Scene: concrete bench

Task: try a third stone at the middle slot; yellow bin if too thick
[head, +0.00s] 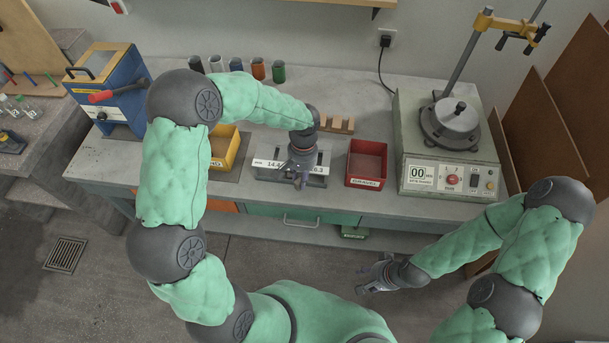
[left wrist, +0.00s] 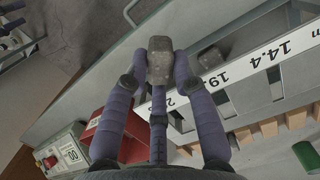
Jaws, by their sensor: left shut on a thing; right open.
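My left gripper (head: 301,181) is over the labelled slot gauge (head: 266,173), which has a white number strip on a grey metal body. In the left wrist view, its fingers (left wrist: 160,70) are shut on a grey-brown stone (left wrist: 159,60). Another dark stone (left wrist: 210,57) lies against the number strip of the gauge (left wrist: 300,42), beside the held stone. The gripper hides part of the strip and the middle slot. The yellow bin (head: 231,159) stands left of the gauge, partly behind my left arm. My right gripper (head: 372,279) is open and empty, in front of the bench.
A red bin (head: 366,182) stands right of the gauge, with a grey machine (head: 450,150) beyond it. Wooden blocks (head: 338,125) and several small cups (head: 258,69) are behind. A blue device (head: 112,90) stands at the left.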

